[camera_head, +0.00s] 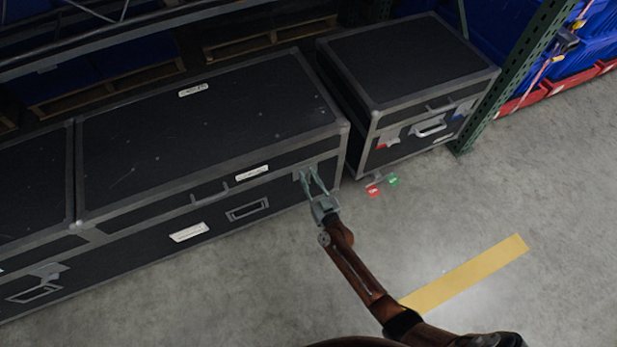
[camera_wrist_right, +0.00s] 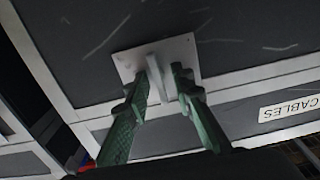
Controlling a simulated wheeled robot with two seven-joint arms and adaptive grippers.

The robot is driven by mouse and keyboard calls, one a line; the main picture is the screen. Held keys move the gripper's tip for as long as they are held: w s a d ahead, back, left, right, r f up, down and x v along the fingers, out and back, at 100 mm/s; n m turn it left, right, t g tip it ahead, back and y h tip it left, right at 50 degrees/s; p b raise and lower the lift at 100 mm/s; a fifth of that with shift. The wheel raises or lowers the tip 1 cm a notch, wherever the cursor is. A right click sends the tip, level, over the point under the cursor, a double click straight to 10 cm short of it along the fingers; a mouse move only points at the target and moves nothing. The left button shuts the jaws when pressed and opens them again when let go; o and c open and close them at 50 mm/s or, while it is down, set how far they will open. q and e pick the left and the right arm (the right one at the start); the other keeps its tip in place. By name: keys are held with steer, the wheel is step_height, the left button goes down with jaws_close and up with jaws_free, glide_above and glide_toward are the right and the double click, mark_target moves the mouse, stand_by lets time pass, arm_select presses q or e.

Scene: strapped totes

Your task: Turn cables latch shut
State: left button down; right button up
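The cables latch (camera_wrist_right: 187,47) is a pale plate with a raised fin on the dark case front, beside the upside-down "CABLES" label (camera_wrist_right: 290,108) in the right wrist view. In the head view a white label (camera_head: 252,174) sits left of my right gripper (camera_head: 312,177), at the right end of the long case (camera_head: 215,125). My right gripper's green fingers (camera_wrist_right: 162,88) are parted, one on each side of the fin. I cannot tell whether they touch it. The fingers partly hide the latch in the head view. My left gripper is not in view.
A smaller dark case (camera_head: 410,60) stands just right of the long case, with red and green tags (camera_head: 374,190) near its foot. A green rack post (camera_head: 520,65) rises at its right.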

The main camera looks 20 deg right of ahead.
jaws_close()
steer(key=shift+m, duration=0.3)
steer(key=m, duration=0.3)
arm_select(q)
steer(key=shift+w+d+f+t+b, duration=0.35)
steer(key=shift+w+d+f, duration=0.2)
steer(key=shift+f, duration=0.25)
arm_select(e)
steer(key=m, duration=1.4)
steer(key=shift+d+f, duration=0.3)
steer(key=shift+f, duration=0.1)
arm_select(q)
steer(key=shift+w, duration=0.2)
arm_select(e)
steer(key=shift+m, duration=0.3)
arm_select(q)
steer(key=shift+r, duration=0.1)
